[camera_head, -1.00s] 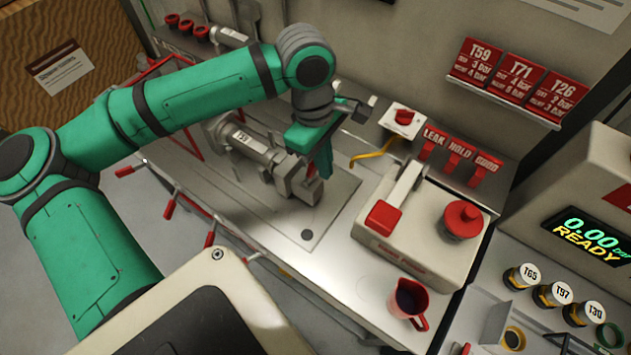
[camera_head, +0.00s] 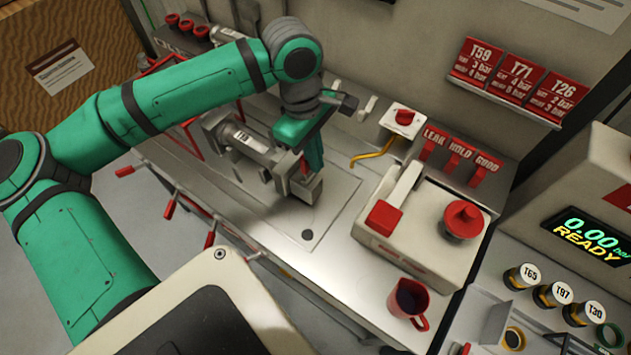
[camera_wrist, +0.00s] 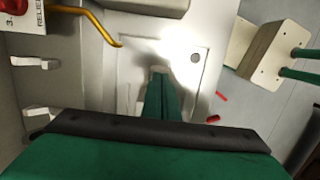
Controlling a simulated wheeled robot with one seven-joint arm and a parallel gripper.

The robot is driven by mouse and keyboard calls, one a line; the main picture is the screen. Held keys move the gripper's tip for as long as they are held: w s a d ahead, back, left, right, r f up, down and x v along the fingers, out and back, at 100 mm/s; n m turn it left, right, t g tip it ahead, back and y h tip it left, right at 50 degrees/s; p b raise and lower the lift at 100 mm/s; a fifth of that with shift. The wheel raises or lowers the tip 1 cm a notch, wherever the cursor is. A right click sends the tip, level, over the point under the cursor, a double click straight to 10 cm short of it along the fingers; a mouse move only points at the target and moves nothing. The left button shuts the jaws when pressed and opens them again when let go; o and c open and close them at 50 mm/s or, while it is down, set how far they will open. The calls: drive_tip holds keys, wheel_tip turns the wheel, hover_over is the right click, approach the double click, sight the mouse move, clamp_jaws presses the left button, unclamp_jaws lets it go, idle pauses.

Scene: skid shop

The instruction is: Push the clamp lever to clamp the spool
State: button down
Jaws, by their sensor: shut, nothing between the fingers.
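The spool (camera_head: 238,138), a grey valve body with a white tag, lies on the bench plate at the centre left of the head view. The grey clamp block (camera_head: 305,187) stands at its right end. I cannot make out the clamp lever clearly; my gripper covers part of this area. My gripper (camera_head: 315,168) is shut and empty, pointing down right at the clamp block; whether it touches is unclear. The wrist view shows its green fingers (camera_wrist: 160,95) together over the plate, with the spool and clamp out of sight.
A pump box (camera_head: 425,225) with a red knob stands right of the plate, a red jug (camera_head: 408,302) in front of it. A yellow hose (camera_head: 372,155) runs from the relief box (camera_head: 403,120). The plate's front right (camera_head: 310,215) is clear.

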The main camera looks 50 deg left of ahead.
drive_tip(key=shift+s+f, duration=0.2)
drive_tip(key=shift+f, duration=0.7)
drive_tip(key=shift+s+a, duration=0.1)
drive_tip(key=shift+a, duration=0.45)
drive_tip(key=shift+w+f, duration=0.1)
drive_tip(key=shift+w, duration=0.15)
drive_tip(key=shift+s, duration=0.1)
drive_tip(key=shift+d+r, duration=0.25)
drive_tip(key=shift+d, duration=0.35)
wheel_tip(320, 180, up, 8)
idle(0.5)
